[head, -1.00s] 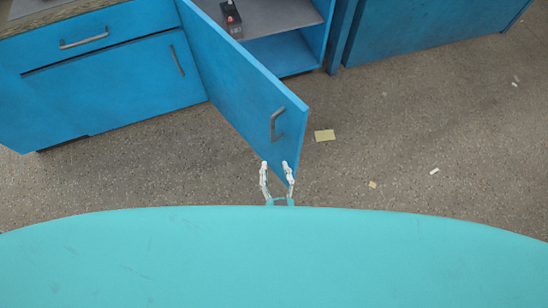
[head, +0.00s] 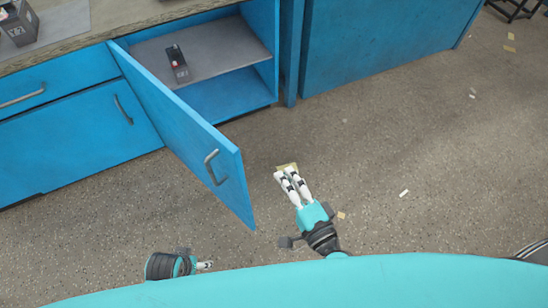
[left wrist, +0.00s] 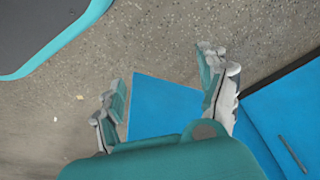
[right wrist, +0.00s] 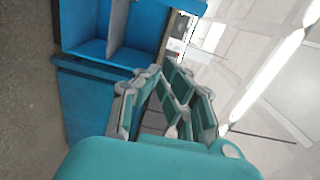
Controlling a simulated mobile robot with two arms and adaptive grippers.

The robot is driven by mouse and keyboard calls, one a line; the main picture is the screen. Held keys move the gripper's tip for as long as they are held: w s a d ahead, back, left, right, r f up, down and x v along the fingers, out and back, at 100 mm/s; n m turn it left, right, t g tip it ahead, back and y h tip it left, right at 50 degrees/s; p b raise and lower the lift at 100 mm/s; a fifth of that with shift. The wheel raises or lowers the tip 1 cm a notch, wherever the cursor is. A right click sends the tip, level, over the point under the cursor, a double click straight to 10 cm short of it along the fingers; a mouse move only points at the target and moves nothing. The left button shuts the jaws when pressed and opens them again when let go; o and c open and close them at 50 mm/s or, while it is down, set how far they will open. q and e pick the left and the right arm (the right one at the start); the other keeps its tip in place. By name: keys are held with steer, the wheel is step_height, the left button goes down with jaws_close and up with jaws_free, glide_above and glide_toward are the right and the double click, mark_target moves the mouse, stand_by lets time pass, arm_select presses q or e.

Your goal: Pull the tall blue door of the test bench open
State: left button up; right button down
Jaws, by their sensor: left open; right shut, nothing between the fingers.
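The tall blue door (head: 175,120) of the test bench stands wide open, swung out from the cabinet, in the head view. Its grey handle (head: 214,168) is near the free edge. My right gripper (head: 285,171) is shut and empty, just right of the door's free edge and apart from it; its fingers also show in the right wrist view (right wrist: 165,88). My left gripper (head: 208,265) shows only partly at the bottom of the head view, below the door. In the left wrist view its open fingers (left wrist: 165,85) frame a blue panel, with nothing held.
The open cabinet (head: 225,98) has a grey shelf (head: 205,58) with a small dark battery (head: 177,64) on it. Blue drawer fronts (head: 60,125) stand left, another blue cabinet (head: 385,40) right. The floor at right is clear except for small scraps (head: 404,193).

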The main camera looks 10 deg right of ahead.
arm_select(q)
steer(key=shift+s+a+f+p, duration=0.1)
steer(key=shift+s+f+p, duration=0.1)
steer(key=shift+f, duration=0.4)
steer(key=shift+s+a+f+p, duration=0.1)
steer(key=shift+f+p, duration=0.1)
steer(key=shift+f, duration=0.4)
arm_select(e)
steer(key=w+a, duration=0.6)
steer(key=shift+w+a, duration=0.35)
steer(key=shift+r, duration=0.1)
